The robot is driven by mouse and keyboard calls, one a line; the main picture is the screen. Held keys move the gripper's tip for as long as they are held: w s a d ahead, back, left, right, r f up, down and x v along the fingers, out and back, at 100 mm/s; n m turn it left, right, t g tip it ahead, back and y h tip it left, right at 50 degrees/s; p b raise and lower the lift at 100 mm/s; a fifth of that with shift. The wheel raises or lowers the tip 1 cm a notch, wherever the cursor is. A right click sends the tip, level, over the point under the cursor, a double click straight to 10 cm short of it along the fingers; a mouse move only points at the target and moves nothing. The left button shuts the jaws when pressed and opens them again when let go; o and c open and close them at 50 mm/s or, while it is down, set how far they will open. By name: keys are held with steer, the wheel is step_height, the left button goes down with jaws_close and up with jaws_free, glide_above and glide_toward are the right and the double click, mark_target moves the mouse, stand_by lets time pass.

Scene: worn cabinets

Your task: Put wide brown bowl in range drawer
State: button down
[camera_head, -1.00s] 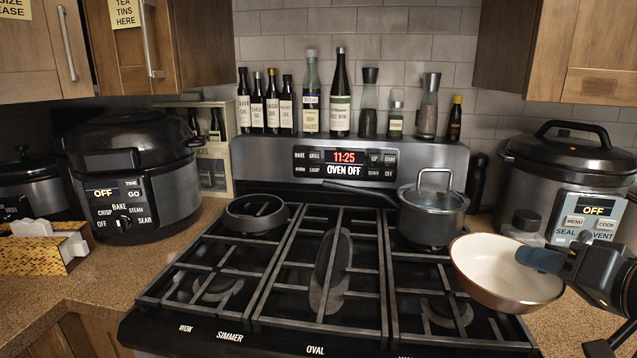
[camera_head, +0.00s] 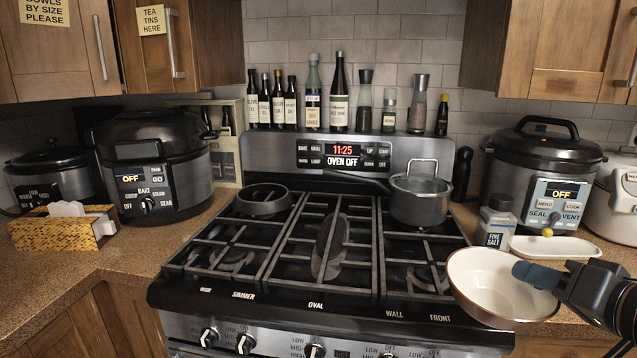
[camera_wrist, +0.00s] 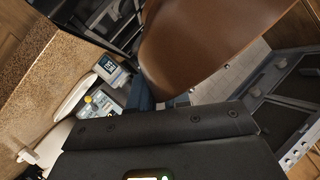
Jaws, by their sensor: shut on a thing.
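The wide bowl (camera_head: 480,280), brown outside and cream inside, hangs at the front right of the range in the head view. My gripper (camera_head: 537,275) is shut on its right rim and holds it in the air, somewhat tilted. In the wrist view the bowl's brown outer side (camera_wrist: 200,45) fills the upper middle, and my gripper's fingers (camera_wrist: 165,100) are partly hidden. The range (camera_head: 335,305) shows its cooktop and front knobs in the head view. Its drawer is not visible in the head view. A grey open-topped compartment (camera_wrist: 285,105) shows at the right of the wrist view; I cannot tell for certain whether it is the range drawer.
A lidded pot (camera_head: 420,200) stands on the back right burner. A salt jar (camera_head: 496,222), a white tray (camera_head: 556,247) and a cooker (camera_head: 540,180) stand on the right counter. A tissue box (camera_head: 62,230) is on the left counter.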

steer(key=s+a+f+m+h, duration=0.1)
steer(key=s+a+f, duration=0.1)
steer(key=f, duration=0.9)
steer(key=s+a+f+m+h, duration=0.1)
steer(key=a+f, duration=0.4)
steer(key=f, duration=0.6)
steer(key=s+a+f+m+h, duration=0.1)
steer(key=s+a+f, duration=0.2)
steer(key=f, duration=0.8)
steer(key=shift+s+a+h, duration=0.35)
steer(key=shift+a+h, duration=0.05)
steer(key=shift+a, duration=0.1)
steer(key=shift+a, duration=0.1)
